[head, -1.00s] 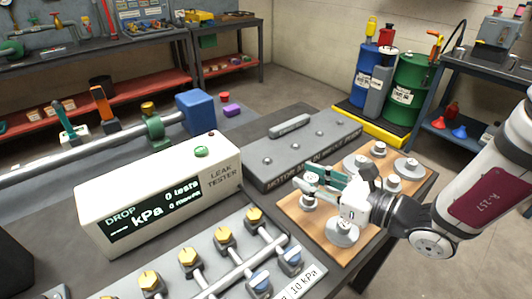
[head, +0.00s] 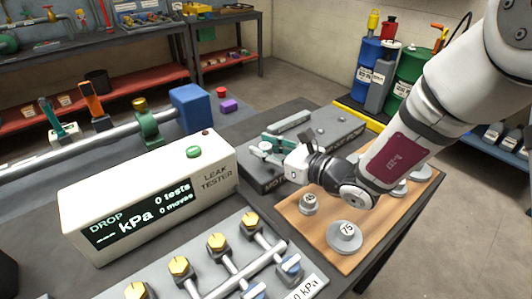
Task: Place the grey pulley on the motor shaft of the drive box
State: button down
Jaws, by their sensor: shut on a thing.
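My gripper (head: 271,147) has green fingers and is over the left part of the dark grey box (head: 333,132). The gripper is shut on a small grey pulley (head: 262,147), which is partly hidden by the fingers. I cannot tell whether the pulley touches the box. The box has a raised bar and small round studs on top. The gripper and arm hide part of its top and most of its front lettering, so I cannot make out which stud is the motor shaft.
A wooden board (head: 305,226) holds several other pulleys, among them a small labelled pulley (head: 309,203) and a larger one marked 75 (head: 344,237). My arm covers the board's far part. A white leak tester (head: 150,200) stands left of the box. A valve panel (head: 225,270) lies in front.

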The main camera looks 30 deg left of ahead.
jog(key=w, duration=0.1)
jog(key=w+a, duration=0.1)
jog(key=shift+w+a+f, duration=0.1)
jog(key=shift+w+a, duration=0.2)
jog(key=shift+w, duration=0.1)
jog(key=shift+f+b, duration=0.35)
jog(key=shift+f, duration=1.4)
jog(key=shift+f, duration=0.1)
jog(key=c, duration=1.2)
grip_release()
jog(key=shift+f, duration=0.1)
jog(key=shift+c, duration=0.2)
jog(key=shift+d+r, duration=0.25)
jog(key=v, duration=1.1)
jog(key=shift+s+d+p, duration=0.1)
jog(key=shift+d+p, duration=0.2)
jog(key=shift+p, duration=0.05)
